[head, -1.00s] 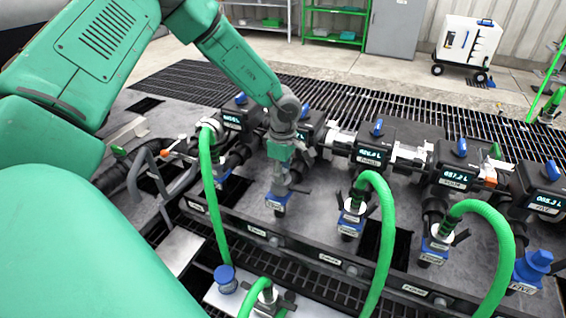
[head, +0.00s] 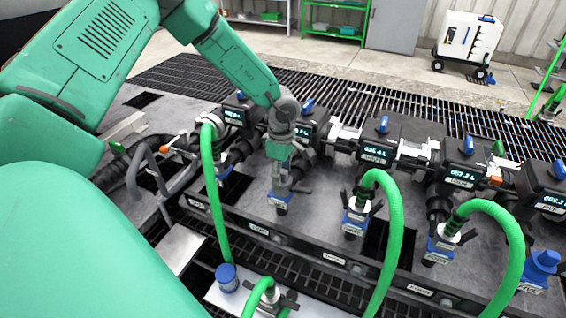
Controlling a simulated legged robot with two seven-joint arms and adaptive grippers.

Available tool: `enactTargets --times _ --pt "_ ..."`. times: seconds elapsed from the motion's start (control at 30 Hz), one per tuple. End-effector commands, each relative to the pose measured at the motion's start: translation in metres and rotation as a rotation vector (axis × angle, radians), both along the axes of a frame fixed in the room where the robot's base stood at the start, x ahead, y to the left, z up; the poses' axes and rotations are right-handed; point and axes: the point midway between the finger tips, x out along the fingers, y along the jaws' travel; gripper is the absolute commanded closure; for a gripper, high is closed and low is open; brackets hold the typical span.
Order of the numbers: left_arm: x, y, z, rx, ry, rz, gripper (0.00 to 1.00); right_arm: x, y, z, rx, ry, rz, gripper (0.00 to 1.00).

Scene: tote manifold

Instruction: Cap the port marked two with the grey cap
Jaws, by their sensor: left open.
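My left gripper (head: 281,172) points down over the second port from the left, whose blue tag (head: 281,200) shows below the fingers. The gripper is open, its fingers around or just above the port's end. Grey material shows between the fingers and the blue tag; I cannot tell whether it is the grey cap, the port fitting or the fingers. Dark lever arms stick out beside it. The port's meter (head: 309,131) is partly hidden behind my wrist. No grey cap shows clearly elsewhere. My right gripper is not in view.
Green hoses (head: 391,235) rise from the neighbouring ports and arch forward. A blue cap (head: 541,264) sits on the far right port. Another blue cap (head: 227,277) stands on the front tray (head: 214,296) near a hose end. An orange-tipped lever (head: 165,149) is at left.

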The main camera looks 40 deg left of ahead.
Motion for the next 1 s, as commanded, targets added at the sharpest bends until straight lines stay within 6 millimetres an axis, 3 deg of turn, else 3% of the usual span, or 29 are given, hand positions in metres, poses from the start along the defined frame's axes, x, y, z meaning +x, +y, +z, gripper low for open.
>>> enactTargets --times 0.17,0.6,0.8,1.0 --pt "0.001 -0.001 0.018 -0.002 -0.005 0.001 0.56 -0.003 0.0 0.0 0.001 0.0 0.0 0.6" --pt "0.002 -0.001 0.103 0.001 -0.003 0.001 0.56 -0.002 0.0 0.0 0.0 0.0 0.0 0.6" --pt "0.001 -0.001 0.118 0.0 -0.001 0.0 0.56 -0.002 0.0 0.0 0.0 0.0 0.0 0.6" --pt "0.001 -0.002 0.12 0.002 0.0 0.0 0.6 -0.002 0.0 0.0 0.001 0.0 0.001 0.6"
